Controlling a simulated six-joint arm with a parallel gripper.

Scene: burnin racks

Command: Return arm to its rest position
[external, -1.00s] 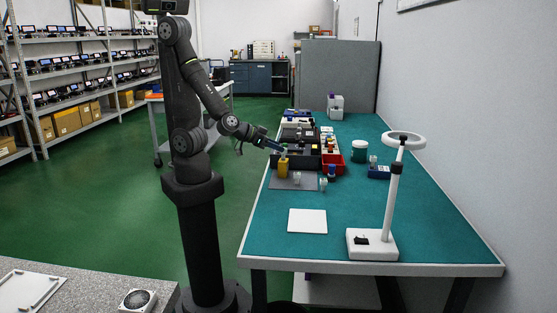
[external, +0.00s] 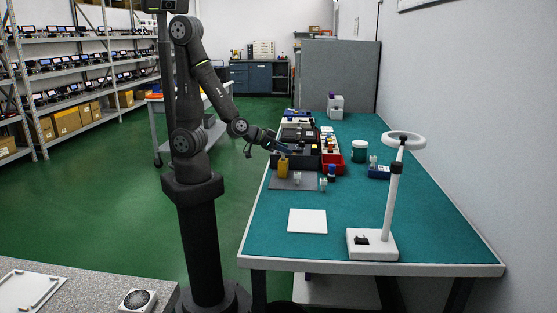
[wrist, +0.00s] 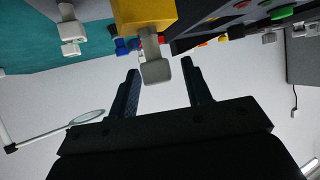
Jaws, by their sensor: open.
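My arm stands at the left edge of the teal bench and reaches over it. My gripper (external: 286,149) is at the bench's left side, just above and beside the yellow block (external: 283,167) in the external view. In the wrist view my gripper (wrist: 160,88) shows two dark fingers spread apart. The yellow block (wrist: 145,12) with a grey knob (wrist: 156,68) on it appears past the fingertips. The knob lines up with the gap in the picture, but I cannot tell that anything is gripped.
A white plate (external: 307,221) lies at the front. The bench's front middle is mostly clear.

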